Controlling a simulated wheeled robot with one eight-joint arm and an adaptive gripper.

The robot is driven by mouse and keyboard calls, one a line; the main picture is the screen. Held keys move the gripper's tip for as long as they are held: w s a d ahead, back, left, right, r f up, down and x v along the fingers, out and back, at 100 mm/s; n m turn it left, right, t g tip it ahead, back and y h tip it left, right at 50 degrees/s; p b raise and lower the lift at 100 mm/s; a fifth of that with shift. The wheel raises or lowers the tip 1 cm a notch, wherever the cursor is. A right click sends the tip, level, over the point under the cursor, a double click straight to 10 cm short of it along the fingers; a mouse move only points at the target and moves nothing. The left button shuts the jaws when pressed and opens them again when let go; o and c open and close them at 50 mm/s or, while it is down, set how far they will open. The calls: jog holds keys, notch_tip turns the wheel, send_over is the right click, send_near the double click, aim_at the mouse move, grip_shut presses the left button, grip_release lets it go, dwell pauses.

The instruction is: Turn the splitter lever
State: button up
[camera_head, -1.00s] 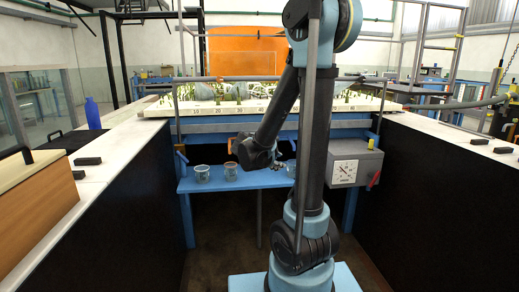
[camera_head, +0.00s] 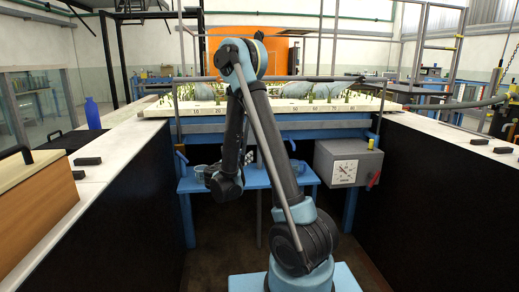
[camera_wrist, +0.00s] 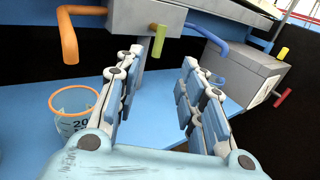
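In the wrist view, a grey splitter box (camera_wrist: 145,16) has an orange spout (camera_wrist: 68,38) on its left and a blue spout (camera_wrist: 207,36) on its right. A short lever with a yellow-green grip (camera_wrist: 157,42) hangs at its front; it looks like the splitter lever. My gripper (camera_wrist: 163,66) is open and empty, its two fingers wide apart. The lever shows beyond the fingertips, between them in the picture, and no contact shows. In the head view my arm hides the splitter and most of my gripper.
A beaker with an orange rim (camera_wrist: 76,112) stands on the blue shelf (camera_wrist: 30,95), left of my fingers. To the right is a grey dial box (camera_head: 347,163) with a red lever (camera_head: 374,179) and a yellow knob (camera_head: 371,143). Long side counters flank the open floor.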

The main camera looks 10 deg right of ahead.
jog(key=x, duration=1.7)
jog(key=shift+w+d, duration=0.15)
jog(key=shift+c, duration=0.2)
grip_shut()
